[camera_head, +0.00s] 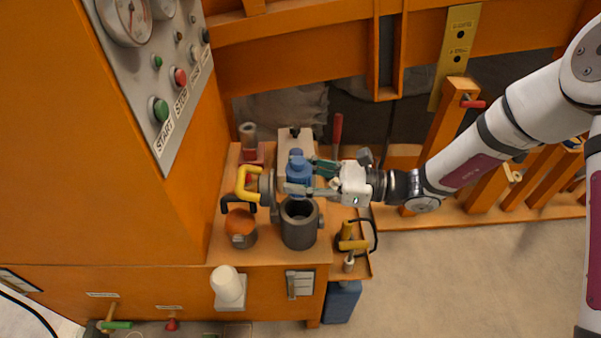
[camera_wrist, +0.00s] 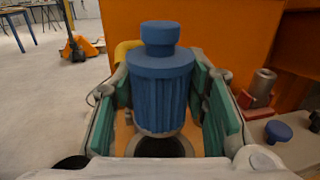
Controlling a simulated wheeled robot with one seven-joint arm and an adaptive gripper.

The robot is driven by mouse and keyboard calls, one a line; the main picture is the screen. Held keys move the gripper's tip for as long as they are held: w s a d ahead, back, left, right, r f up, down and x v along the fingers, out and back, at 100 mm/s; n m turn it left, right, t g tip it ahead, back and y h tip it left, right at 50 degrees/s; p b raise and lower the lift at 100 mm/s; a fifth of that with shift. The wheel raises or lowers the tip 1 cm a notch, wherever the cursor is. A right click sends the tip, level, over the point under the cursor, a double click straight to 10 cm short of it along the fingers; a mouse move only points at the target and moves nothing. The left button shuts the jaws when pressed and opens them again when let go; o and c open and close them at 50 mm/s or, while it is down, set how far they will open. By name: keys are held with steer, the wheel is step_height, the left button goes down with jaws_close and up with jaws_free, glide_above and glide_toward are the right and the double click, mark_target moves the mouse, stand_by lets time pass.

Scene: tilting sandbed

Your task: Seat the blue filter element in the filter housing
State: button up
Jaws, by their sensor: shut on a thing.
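The blue filter element (camera_head: 298,177) is a ribbed cylinder with a narrower knob on top. My gripper (camera_head: 310,180) is shut on it, and the element stands upright between the green finger pads in the wrist view (camera_wrist: 160,90). The filter housing (camera_head: 299,228) is a dark grey open cylinder on the orange bench. In the head view the element appears just behind the housing's open mouth. In the wrist view a dark round opening (camera_wrist: 163,147) shows below the element. The element's lower end appears above it, apart from it.
A yellow-handled part (camera_head: 246,184) and an orange round object (camera_head: 240,222) stand left of the housing. A red-based metal post (camera_head: 249,145) is behind. A small side shelf (camera_head: 361,265) with a yellow tool is at right. The control panel (camera_head: 165,70) rises at left.

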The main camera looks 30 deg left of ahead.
steer(key=shift+f+b, duration=1.15)
steer(key=shift+f, duration=1.15)
steer(key=shift+f+b, duration=0.45)
steer(key=shift+f, duration=1.3)
stand_by(0.6)
steer(key=shift+r, duration=0.1)
steer(key=shift+r+p, duration=1.1)
steer(key=shift+r, duration=0.25)
steer(key=shift+p, duration=0.45)
stand_by(1.5)
